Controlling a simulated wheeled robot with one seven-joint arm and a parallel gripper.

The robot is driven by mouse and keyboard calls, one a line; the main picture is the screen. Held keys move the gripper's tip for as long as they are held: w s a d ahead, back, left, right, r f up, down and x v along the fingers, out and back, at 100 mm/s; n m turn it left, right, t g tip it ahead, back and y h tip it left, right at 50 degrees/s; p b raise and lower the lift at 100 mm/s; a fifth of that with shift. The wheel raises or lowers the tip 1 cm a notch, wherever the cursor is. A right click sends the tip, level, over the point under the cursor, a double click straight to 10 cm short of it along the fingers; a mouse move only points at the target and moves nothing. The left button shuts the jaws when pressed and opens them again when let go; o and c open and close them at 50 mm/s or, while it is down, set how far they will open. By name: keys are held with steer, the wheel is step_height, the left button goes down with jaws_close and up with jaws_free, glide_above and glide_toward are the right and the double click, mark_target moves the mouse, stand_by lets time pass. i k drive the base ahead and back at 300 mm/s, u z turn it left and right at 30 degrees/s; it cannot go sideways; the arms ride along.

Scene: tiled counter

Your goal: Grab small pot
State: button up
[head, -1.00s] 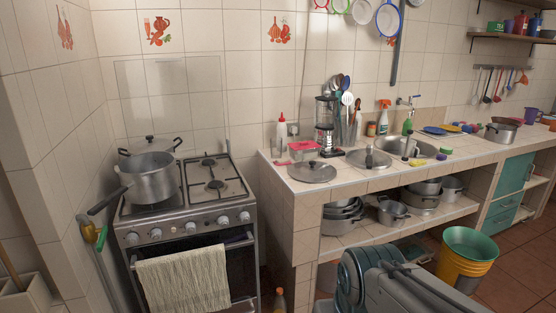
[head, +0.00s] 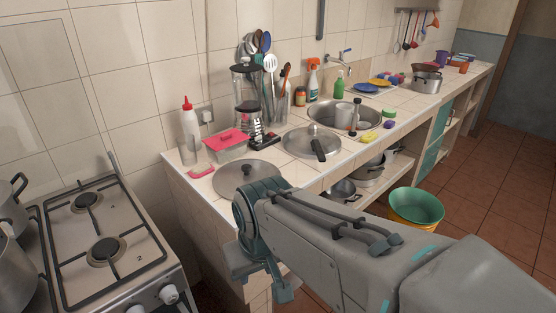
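Several pots are in view, and I cannot tell which is the task's small pot. A small metal pot (head: 343,190) sits on the shelf under the counter, partly hidden by my arm. More pots (head: 370,172) stand beside it. A metal pot (head: 427,82) stands on the far part of the counter. Pots (head: 10,250) on the stove are cut off at the left edge. My gripper (head: 262,277) points down in front of the counter's near corner, apart from all these pots. Its fingers are partly hidden by my arm, so its opening is unclear.
The sink (head: 365,118) is behind. The stove (head: 100,235) stands at left. A green-and-yellow bucket (head: 415,207) is on the floor, right of the shelf.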

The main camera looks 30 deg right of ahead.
mark_target(343, 192)
steer(key=i, duration=0.3)
steer(key=z, duration=2.65)
steer(key=i, duration=2.65)
steer(key=u, duration=3.85)
steer(key=k, duration=0.4)
steer(key=z, duration=0.25)
